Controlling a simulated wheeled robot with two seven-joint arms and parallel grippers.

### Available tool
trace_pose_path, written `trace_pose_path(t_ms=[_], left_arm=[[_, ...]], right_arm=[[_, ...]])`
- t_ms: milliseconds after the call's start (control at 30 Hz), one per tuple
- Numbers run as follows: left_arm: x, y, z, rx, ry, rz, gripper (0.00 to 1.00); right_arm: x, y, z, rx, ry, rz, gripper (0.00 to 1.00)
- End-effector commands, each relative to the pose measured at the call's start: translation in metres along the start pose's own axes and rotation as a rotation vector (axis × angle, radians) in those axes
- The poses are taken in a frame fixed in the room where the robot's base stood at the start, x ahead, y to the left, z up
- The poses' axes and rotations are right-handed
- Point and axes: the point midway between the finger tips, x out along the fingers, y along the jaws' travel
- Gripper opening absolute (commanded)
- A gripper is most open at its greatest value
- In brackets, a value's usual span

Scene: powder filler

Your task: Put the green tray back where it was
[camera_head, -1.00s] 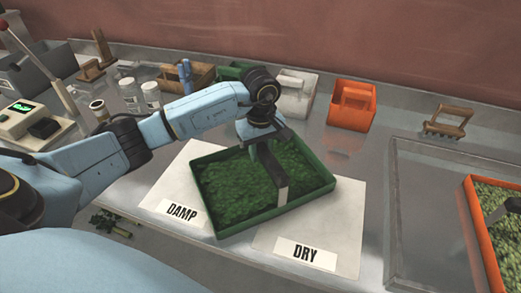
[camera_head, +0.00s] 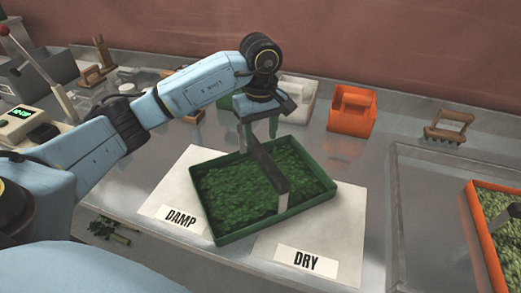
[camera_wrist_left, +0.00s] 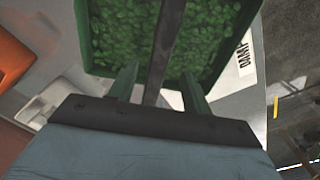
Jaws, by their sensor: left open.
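The green tray (camera_head: 222,238), full of green leaves, lies across the two white sheets, between the DAMP label (camera_head: 180,218) and the DRY label (camera_head: 306,261). Its dark handle (camera_head: 272,172) arches over the leaves. My left gripper (camera_head: 257,138) is open and empty above the tray's far edge. In the left wrist view its two fingers (camera_wrist_left: 159,94) appear on either side of the handle, with gaps, and the tray (camera_wrist_left: 84,40) is beyond them. My right gripper is out of view.
An orange container (camera_head: 351,110) and a white container (camera_head: 298,100) stand at the back. A wooden rake-like tool (camera_head: 449,126) is at back right. An orange tray (camera_head: 484,250) of pale green material is at far right. A scale-like device with a green display (camera_head: 19,111) is at left.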

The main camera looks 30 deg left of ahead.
Motion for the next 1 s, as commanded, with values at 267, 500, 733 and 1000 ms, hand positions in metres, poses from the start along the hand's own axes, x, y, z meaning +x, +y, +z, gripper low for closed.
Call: trace_pose_path(t_ms=[267, 500, 733, 1000], left_arm=[[-0.037, 0.000, 0.000, 0.000, 0.000, -0.001, 0.49], [-0.041, 0.000, 0.000, 0.001, -0.001, -0.002, 0.49], [-0.041, 0.000, 0.000, 0.000, -0.001, -0.001, 0.49], [-0.041, 0.000, 0.000, 0.000, -0.001, -0.001, 0.49]], right_arm=[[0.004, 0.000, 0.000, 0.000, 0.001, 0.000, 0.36], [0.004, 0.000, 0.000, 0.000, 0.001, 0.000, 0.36], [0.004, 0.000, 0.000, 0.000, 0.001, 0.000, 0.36], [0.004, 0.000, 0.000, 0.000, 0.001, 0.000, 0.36]])
